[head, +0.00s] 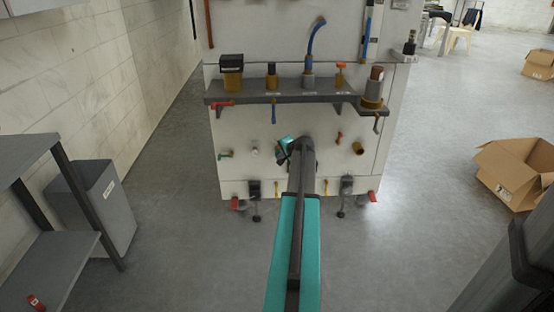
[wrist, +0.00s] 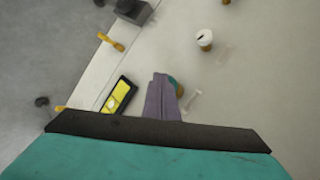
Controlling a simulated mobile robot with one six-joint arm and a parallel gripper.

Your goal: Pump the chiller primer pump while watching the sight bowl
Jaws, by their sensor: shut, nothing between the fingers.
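My gripper (wrist: 162,80) is shut and empty in the wrist view, its grey fingers pressed together in front of the pale machine panel (wrist: 245,85). A rounded teal and brown part shows just right of the fingertips; I cannot tell if they touch it. In the head view my arm hides most of the gripper and the panel behind it. An amber bowl with a black cap (head: 232,72) stands at the left of the grey shelf (head: 300,91); it may be the sight bowl. I cannot tell which fitting is the primer pump.
A yellow and black piece (wrist: 118,96) lies left of my fingers, a white-topped knob (wrist: 204,40) upper right. Small handles and valves dot the panel's lower half. A grey bin (head: 95,210) stands left, an open cardboard box (head: 512,172) right.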

